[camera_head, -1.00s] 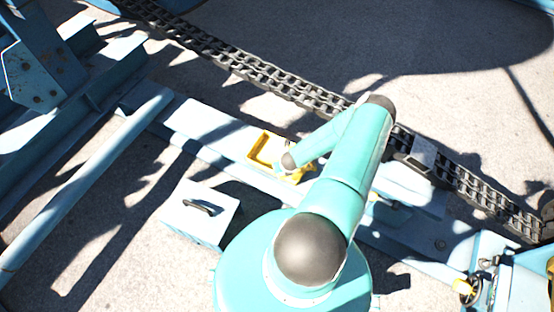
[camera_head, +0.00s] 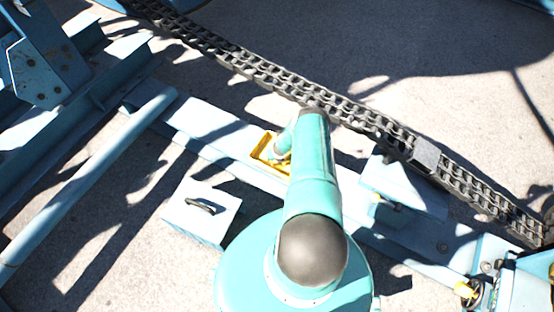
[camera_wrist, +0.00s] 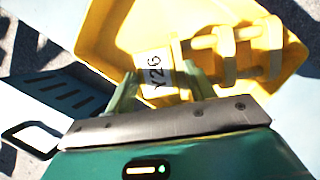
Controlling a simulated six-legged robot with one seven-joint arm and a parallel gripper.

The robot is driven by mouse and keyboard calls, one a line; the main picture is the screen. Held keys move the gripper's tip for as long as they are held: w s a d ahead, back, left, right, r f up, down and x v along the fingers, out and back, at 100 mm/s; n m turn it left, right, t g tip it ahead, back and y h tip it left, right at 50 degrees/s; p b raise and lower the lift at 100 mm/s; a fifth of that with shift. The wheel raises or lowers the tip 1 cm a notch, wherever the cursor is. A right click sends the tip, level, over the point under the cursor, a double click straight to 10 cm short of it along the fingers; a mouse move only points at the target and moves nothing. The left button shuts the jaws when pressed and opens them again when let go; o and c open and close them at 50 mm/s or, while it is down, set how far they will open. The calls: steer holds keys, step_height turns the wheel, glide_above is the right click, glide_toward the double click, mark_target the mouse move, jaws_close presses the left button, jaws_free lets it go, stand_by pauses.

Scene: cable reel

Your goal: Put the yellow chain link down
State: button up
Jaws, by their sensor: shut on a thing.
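The yellow chain link (camera_wrist: 232,55) is in the wrist view, with a white "Y26" label (camera_wrist: 156,72) at its near end. My gripper (camera_wrist: 154,68) is shut on this labelled end, one finger on each side. The link is over or inside a yellow tray (camera_wrist: 100,30); I cannot tell whether it touches the tray floor. In the head view the yellow tray (camera_head: 259,150) lies on the pale blue beam, and my arm hides the link and most of the gripper.
A light blue box with a black handle (camera_head: 201,211) stands left of my base. A long dark chain (camera_head: 255,66) runs diagonally behind the tray, with a grey block (camera_head: 425,155) on it. A pale blue beam (camera_head: 190,118) lies under the tray. Open concrete spreads at the upper right.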

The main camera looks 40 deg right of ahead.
steer(key=shift+f, duration=1.45)
steer(key=o, duration=1.4)
steer(key=shift+s+f, duration=0.1)
